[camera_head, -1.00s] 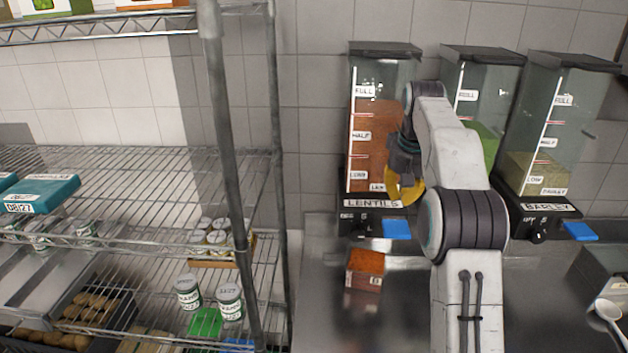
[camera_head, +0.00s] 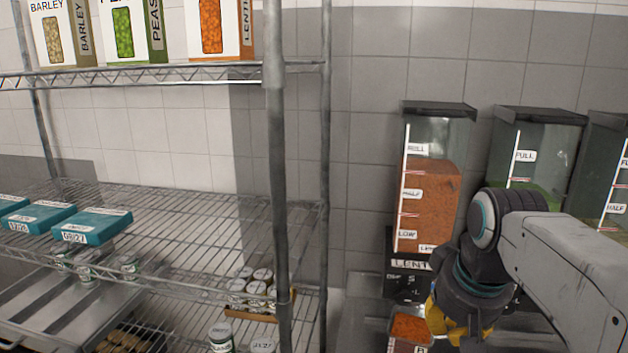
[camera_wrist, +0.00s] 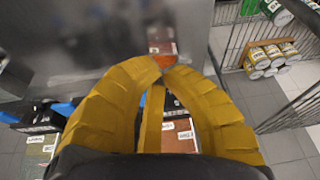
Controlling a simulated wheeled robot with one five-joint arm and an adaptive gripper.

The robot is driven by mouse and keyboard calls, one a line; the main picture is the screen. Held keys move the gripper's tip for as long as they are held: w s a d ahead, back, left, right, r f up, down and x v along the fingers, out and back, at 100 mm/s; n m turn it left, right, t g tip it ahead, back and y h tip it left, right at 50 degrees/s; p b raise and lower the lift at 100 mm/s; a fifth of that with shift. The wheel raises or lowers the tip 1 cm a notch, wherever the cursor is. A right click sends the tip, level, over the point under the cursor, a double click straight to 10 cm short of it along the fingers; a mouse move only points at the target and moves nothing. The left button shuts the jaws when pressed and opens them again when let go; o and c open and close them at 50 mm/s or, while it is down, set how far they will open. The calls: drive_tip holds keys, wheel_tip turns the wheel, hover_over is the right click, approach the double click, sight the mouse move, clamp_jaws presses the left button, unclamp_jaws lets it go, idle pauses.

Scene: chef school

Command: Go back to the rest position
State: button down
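My gripper (camera_head: 460,335) has yellow fingers and sits in the lower right of the head view, in front of the lentils dispenser (camera_head: 428,200). A small container of orange lentils (camera_head: 408,328) stands on the counter just left of my gripper in the head view. The container also shows beyond the fingertips in the wrist view (camera_wrist: 162,48).
A wire shelf rack (camera_head: 278,180) fills the left, with teal boxes (camera_head: 92,227), cans (camera_head: 255,285) and boxes of barley, peas and lentils on top. A peas dispenser (camera_head: 535,150) and another dispenser stand at the right. Blue tabs show below the dispensers in the wrist view.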

drive_tip(key=s+a+f, duration=0.1)
drive_tip(key=s+f, duration=0.4)
drive_tip(key=s, duration=0.2)
drive_tip(key=s+a+f+t+b, duration=0.1)
drive_tip(key=s+f, duration=0.4)
drive_tip(key=s, duration=0.3)
drive_tip(key=shift+a+f+n+b, duration=0.3)
drive_tip(key=shift+a+f+n, duration=0.05)
drive_tip(key=shift+a+n, duration=0.05)
